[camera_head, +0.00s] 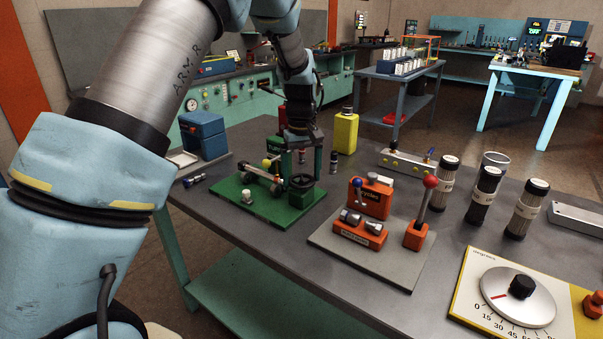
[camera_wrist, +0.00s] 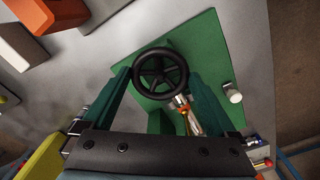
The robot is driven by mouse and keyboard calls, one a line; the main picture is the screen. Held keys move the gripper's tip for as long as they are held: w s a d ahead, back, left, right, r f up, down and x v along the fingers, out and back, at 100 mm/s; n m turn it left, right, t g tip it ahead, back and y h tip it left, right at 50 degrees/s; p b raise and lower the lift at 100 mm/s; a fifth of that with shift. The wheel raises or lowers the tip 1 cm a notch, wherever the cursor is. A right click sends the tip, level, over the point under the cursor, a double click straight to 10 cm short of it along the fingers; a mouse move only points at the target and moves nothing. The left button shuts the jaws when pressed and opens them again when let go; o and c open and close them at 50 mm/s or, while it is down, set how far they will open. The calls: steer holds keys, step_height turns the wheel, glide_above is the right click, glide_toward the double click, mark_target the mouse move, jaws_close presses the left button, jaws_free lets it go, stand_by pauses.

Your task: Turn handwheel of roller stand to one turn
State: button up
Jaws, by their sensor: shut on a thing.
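The roller stand (camera_head: 262,206) is a green base on the grey bench, with rollers (camera_head: 262,177) and a dark spoked handwheel (camera_head: 302,183) on its right side. My gripper (camera_head: 303,168) reaches straight down over the handwheel. In the wrist view the black handwheel (camera_wrist: 147,55) lies between the two teal fingers of my gripper (camera_wrist: 159,76), which are shut on its rim from opposite sides. The green base (camera_wrist: 205,55) shows below it, with part of a roller (camera_wrist: 185,108). The dark gripper body hides part of the stand in the wrist view.
An orange unit with levers on a grey plate (camera_head: 335,237) stands right of the stand. A yellow container (camera_head: 345,132) and a blue box (camera_head: 202,135) stand behind. Dark cylinders (camera_head: 487,194) and a dial panel (camera_head: 480,262) are farther right. A small white knob (camera_wrist: 233,92) sits on the base.

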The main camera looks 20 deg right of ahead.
steer(key=n+p, duration=0.1)
steer(key=n, duration=0.3)
steer(key=shift+r+n, duration=0.1)
steer(key=shift+n, duration=0.2)
steer(key=n+p, duration=0.1)
steer(key=n, duration=0.2)
steer(key=shift+d+n, duration=0.1)
steer(key=shift+n, duration=0.3)
steer(key=n+p, duration=0.2)
steer(key=n, duration=0.2)
steer(key=n+p, duration=0.2)
steer(key=n, duration=0.2)
steer(key=n+p, duration=0.2)
steer(key=n, duration=0.2)
steer(key=shift+w+n, duration=0.1)
steer(key=shift+n, duration=0.2)
steer(key=n+p, duration=0.1)
steer(key=n, duration=0.2)
steer(key=shift+n, duration=0.3)
steer(key=n, duration=0.3)
steer(key=shift+n, duration=0.3)
steer(key=n, duration=0.4)
steer(key=shift+w, duration=0.1)
steer(key=shift+n, duration=0.3)
